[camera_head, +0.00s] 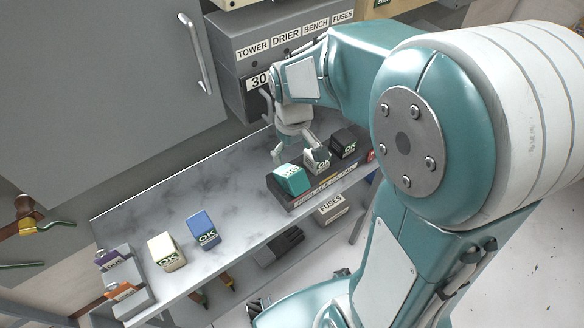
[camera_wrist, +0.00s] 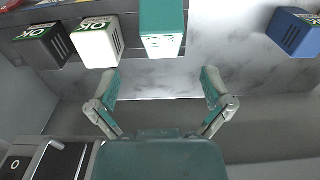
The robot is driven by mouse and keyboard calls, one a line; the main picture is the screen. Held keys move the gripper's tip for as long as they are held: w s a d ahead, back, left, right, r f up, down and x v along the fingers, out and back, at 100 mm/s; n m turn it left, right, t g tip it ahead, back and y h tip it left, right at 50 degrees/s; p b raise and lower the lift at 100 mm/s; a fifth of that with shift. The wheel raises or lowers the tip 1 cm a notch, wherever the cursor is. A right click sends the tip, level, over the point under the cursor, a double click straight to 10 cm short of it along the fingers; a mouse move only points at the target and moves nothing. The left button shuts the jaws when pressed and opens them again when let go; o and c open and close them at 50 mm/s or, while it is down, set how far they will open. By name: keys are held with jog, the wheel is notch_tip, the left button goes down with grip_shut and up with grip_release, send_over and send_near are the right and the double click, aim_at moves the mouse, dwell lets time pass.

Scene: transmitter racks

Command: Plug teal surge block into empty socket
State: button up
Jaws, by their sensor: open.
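The teal surge block (camera_head: 292,179) sits at the near left end of a dark strip (camera_head: 324,189) on the bench, beside a white block and a black block. It also shows in the wrist view (camera_wrist: 163,28), ahead of the gap between my fingertips. My gripper (camera_head: 293,150) is open and empty, its fingers (camera_wrist: 160,86) spread on either side of the teal block's line and apart from it. I cannot make out an empty socket; the strip is partly hidden by the blocks.
The white block (camera_head: 317,160) and black block (camera_head: 343,143) stand close beside the teal one. A blue block (camera_head: 203,231) and cream block (camera_head: 166,251) stand farther left, near a grey holder (camera_head: 136,303). A grey labelled cabinet (camera_head: 250,50) rises behind. The marble bench between is clear.

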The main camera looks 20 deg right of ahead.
aim_at(291, 171)
jog(key=f, duration=0.2)
jog(key=a+f, duration=0.1)
jog(key=f, duration=0.1)
jog(key=shift+s+a+f, duration=0.1)
jog(key=shift+a+f, duration=0.05)
jog(key=shift+f, duration=0.25)
jog(key=f, duration=0.1)
jog(key=d+f, duration=0.1)
jog(key=f, duration=0.3)
jog(key=shift+w+d, duration=0.2)
jog(key=shift+w, duration=0.15)
jog(key=shift+a+f, duration=0.15)
jog(key=shift+f, duration=0.05)
jog(key=shift+a, duration=0.3)
jog(key=c, duration=0.8)
jog(key=shift+d, duration=0.25)
jog(key=c, duration=0.4)
jog(key=shift+r, duration=0.1)
